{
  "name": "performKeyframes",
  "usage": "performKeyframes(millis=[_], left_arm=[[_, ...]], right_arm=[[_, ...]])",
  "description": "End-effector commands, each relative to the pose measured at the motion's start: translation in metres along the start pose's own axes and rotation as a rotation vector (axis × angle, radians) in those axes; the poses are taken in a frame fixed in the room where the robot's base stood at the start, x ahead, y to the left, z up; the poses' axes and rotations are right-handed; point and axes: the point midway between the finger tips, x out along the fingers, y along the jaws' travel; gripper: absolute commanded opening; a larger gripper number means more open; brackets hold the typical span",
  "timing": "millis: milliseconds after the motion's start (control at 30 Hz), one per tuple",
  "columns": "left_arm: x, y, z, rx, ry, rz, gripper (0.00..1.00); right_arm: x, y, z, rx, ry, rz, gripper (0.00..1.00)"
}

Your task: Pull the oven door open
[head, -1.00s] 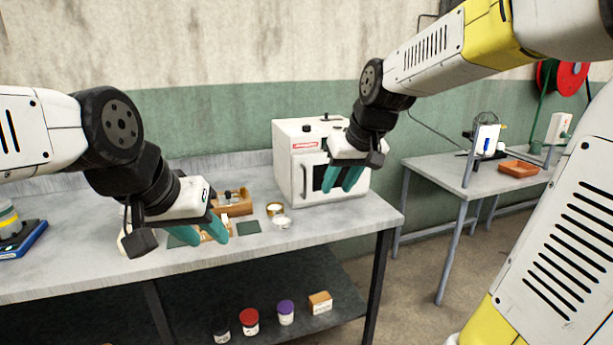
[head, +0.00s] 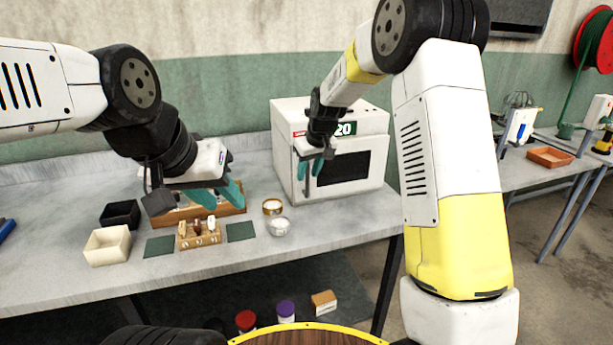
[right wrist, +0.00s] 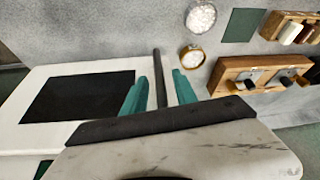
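The white oven (head: 370,112) stands on the bench, with a dark window (head: 345,168) in its door and a green display reading 20. The door looks closed. My right gripper (head: 311,170) is at the left side of the door front. In the right wrist view, the dark bar handle (right wrist: 157,62) runs between the two teal fingertips of my right gripper (right wrist: 158,88). A gap shows on both sides of the bar, so the gripper is open around it. My left gripper (head: 217,194) has its fingers apart above the bench, away from the oven, and looks empty.
Below my left gripper are a wooden holder (head: 187,240) with small items, green mats (head: 240,231), a cream box (head: 107,246) and a black box (head: 120,214). A round tin (head: 272,206) and a white-filled bowl (head: 279,226) stand left of the oven front.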

Motion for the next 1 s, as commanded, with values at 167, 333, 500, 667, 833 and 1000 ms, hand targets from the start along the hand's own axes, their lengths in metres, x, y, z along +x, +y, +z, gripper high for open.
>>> performKeyframes(millis=[167,333,500,667,833,1000], left_arm=[[0.0,0.0,0.0,0.0,0.0,0.0,0.36],[0.0,0.0,0.0,0.0,0.0,0.0,0.36],[0.0,0.0,0.0,0.0,0.0,0.0,0.36],[0.0,0.0,0.0,0.0,0.0,0.0,0.36],[0.0,0.0,0.0,0.0,0.0,0.0,0.36],[0.0,0.0,0.0,0.0,0.0,0.0,0.36]], right_arm=[[0.029,0.001,0.0,0.0,-0.001,0.0,0.34],[0.043,0.001,0.0,0.001,0.0,0.0,0.34],[0.045,0.001,0.0,0.001,0.001,0.0,0.34],[0.045,0.001,0.0,0.001,0.001,0.0,0.28],[0.045,0.0,0.0,0.001,0.0,0.0,0.0],[0.045,0.0,0.0,0.001,0.0,0.0,0.0]])
